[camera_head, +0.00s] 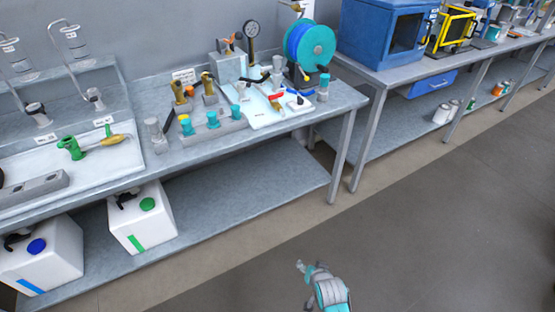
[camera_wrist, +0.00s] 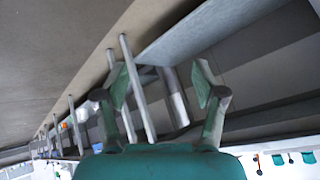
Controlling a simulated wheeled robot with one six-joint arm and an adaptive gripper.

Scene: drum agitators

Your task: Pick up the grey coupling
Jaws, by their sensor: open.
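Several grey fittings that could be the grey coupling show small in the head view. One grey, dark-topped piece (camera_head: 155,132) stands near the front edge of the middle bench. Another grey piece (camera_head: 277,72) is further back by the white board. I cannot tell for sure which is the coupling. My gripper (camera_head: 303,267) is low over the floor, in front of the bench and well away from these pieces. In the wrist view my gripper (camera_wrist: 160,82) has its two fingers spread apart with nothing held between them.
The middle bench (camera_head: 255,136) carries a teal-capped rack (camera_head: 212,127), a white board (camera_head: 262,115), a blue-teal reel (camera_head: 310,45) and a gauge (camera_head: 250,32). White jugs (camera_head: 140,225) stand on the lower shelf. A second bench with a blue cabinet (camera_head: 385,35) is right. The floor (camera_head: 430,230) is open.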

